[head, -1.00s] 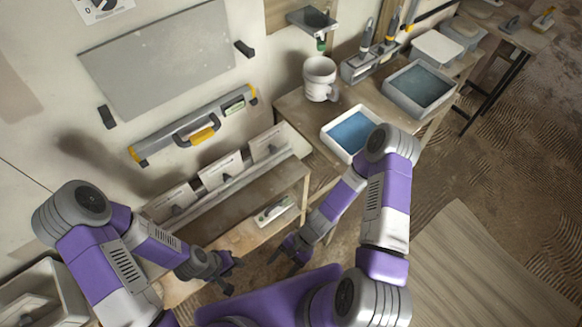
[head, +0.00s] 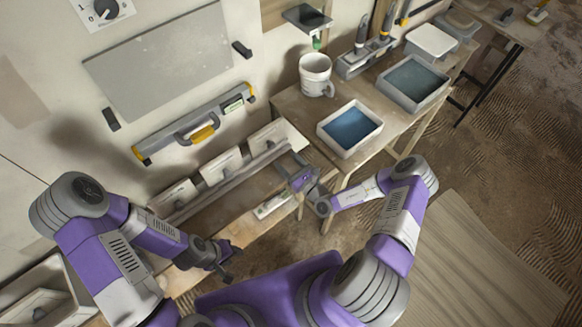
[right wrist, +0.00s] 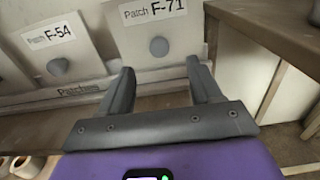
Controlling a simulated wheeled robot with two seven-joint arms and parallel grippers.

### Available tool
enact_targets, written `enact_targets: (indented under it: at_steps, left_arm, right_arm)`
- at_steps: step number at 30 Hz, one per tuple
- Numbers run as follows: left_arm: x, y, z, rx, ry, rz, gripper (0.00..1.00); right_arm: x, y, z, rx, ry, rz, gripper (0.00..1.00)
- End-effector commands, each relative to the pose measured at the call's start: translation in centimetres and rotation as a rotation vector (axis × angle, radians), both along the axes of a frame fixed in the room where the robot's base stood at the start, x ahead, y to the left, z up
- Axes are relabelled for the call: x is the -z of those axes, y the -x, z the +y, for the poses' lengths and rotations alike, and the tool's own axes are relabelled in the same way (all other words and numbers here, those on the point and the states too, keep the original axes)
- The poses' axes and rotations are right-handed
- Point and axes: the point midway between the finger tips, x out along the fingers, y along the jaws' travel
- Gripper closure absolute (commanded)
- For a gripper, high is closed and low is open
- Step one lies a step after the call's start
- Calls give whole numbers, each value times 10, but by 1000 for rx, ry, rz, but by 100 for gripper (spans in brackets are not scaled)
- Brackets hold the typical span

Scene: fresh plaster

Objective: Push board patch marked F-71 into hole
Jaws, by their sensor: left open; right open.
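The board patch marked F-71 (right wrist: 176,35) is a pale panel with a round grey knob (right wrist: 158,47), standing in a rack. In the head view it appears to be the rightmost patch (head: 268,138). My right gripper (head: 291,166) is open in front of it; in the right wrist view its fingers (right wrist: 158,70) stand either side below the knob, with nothing between them. The patch marked F-54 (right wrist: 48,45) stands to its left. My left gripper (head: 233,262) is open and empty in front of the bench. I cannot make out a hole.
A grey board (head: 160,62) and a spirit level (head: 195,124) are on the wall above the rack (head: 225,184). A blue-filled tray (head: 349,129), a mug (head: 315,75) and a grey tub (head: 412,82) stand on the table to the right.

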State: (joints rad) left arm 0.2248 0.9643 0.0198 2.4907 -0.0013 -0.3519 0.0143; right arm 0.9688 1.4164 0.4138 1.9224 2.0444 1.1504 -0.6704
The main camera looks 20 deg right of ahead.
Motion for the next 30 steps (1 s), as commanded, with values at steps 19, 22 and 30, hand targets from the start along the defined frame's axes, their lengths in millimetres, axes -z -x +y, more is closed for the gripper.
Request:
enact_targets:
  at_steps: [19,22,30]
  left_arm:
    - [26,0,0,0,0,0,57]
    - [26,0,0,0,0,0,57]
    - [26,0,0,0,0,0,57]
  right_arm:
    - [0,-75,29,-4,0,1,36]
    - [0,-79,30,-4,0,0,36]
    - [0,-79,30,-4,-1,1,36]
